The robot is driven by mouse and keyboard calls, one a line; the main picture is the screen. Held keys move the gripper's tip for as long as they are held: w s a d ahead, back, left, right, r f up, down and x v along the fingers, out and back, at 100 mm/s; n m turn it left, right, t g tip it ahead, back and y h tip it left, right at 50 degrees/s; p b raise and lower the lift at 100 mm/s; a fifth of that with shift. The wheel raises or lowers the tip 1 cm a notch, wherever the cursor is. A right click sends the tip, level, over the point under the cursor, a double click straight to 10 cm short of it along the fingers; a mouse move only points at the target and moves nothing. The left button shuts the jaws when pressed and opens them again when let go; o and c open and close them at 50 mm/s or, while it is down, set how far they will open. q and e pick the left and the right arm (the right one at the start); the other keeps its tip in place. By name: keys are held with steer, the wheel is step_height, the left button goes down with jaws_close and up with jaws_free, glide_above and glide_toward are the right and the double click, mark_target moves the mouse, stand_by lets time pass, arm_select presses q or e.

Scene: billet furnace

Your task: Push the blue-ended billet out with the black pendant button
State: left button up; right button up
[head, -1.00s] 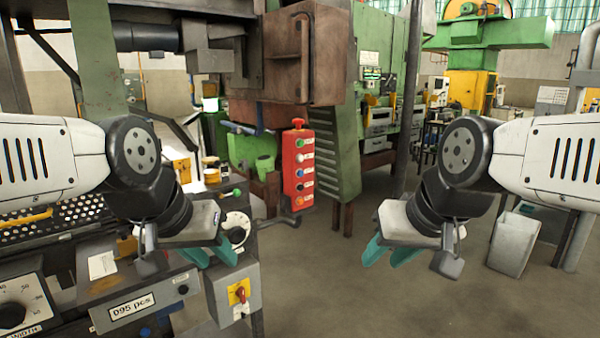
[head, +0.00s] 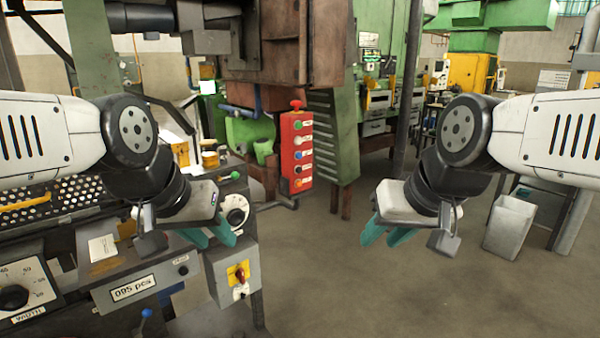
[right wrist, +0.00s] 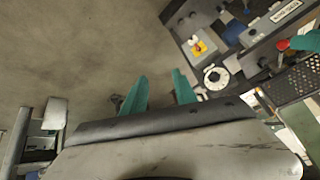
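The red pendant (head: 297,150) hangs upright in the middle of the head view, with a red knob on top. Its buttons run down the front: green, white, blue, a dark one that looks like the black button (head: 298,169), then orange. No blue-ended billet can be made out. My left gripper (head: 211,237) is open and empty, in front of the machine panel at left. My right gripper (head: 385,234) is open and empty over the floor, right of the pendant and apart from it. Its open fingers also show in the right wrist view (right wrist: 158,92).
A control panel with a "095 pcs" sign (head: 133,287), a dial (head: 237,212) and a red-yellow switch (head: 238,273) fills the lower left. A brown metal housing (head: 305,45) stands above the pendant. A grey bin (head: 509,227) stands at right. The middle floor is clear.

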jaws_close()
stand_by(1.5)
